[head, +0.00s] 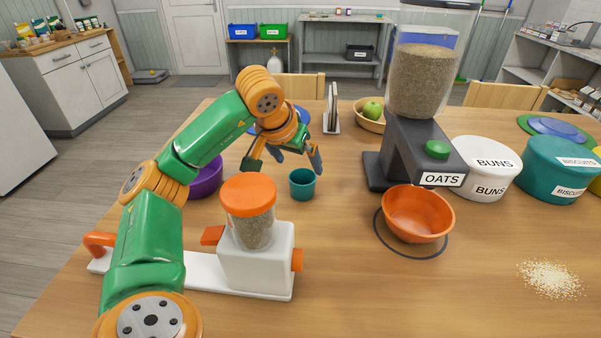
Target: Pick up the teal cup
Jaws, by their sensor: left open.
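The teal cup (302,186) stands upright on the wooden table, just behind and right of the orange-lidded jar. My left gripper (283,168) is open and empty. Its fingers point down, behind and slightly above the cup; one finger shows left of the cup and the other near its upper right. I cannot tell whether a finger touches the cup. My right gripper is not in view.
A white device with a jar (250,215) stands in front of the cup. A purple bowl (205,180) is to the left. An oats dispenser (413,140) and an orange bowl (418,216) are to the right. Spilled grains (550,280) lie at the front right.

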